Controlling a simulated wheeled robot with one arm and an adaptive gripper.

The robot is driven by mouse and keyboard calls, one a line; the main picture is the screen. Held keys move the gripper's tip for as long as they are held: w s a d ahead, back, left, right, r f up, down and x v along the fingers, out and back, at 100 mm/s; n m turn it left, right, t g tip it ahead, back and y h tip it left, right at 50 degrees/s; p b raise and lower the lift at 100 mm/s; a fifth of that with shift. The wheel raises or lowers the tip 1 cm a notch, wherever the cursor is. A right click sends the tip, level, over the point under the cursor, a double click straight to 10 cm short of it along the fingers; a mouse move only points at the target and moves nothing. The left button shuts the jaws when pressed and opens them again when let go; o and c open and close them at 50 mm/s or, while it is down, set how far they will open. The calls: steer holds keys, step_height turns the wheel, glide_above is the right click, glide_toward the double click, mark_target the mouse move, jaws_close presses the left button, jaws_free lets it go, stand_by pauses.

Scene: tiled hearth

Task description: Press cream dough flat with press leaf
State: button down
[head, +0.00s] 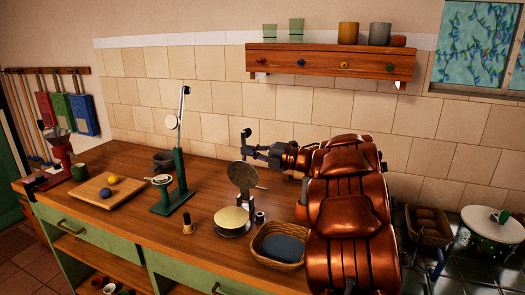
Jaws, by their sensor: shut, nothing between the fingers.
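The press stands on the wooden counter in the middle of the head view. The cream dough (231,219) is a wide, round, flat-looking disc on the lower plate (236,235), in front of the leaf. My gripper (246,148) is shut and empty, just above and behind the top of the leaf. I cannot tell whether it touches the leaf. My copper arm reaches in from the right and hides the counter behind it.
A wicker basket (269,244) with a dark cloth sits right of the press. A green stand (178,165) rises to the left, near a board (101,201) with yellow and blue balls. A wall shelf (330,64) hangs above.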

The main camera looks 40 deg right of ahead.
mark_target(248, 164)
steer(key=shift+w+d+r+p, duration=0.1)
steer(key=shift+w+d+p, duration=0.4)
steer(key=shift+w, duration=0.5)
steer(key=shift+w+d+p, duration=0.35)
steer(key=shift+w+d, duration=0.25)
steer(key=shift+w, duration=0.4)
steer(key=shift+w, duration=0.15)
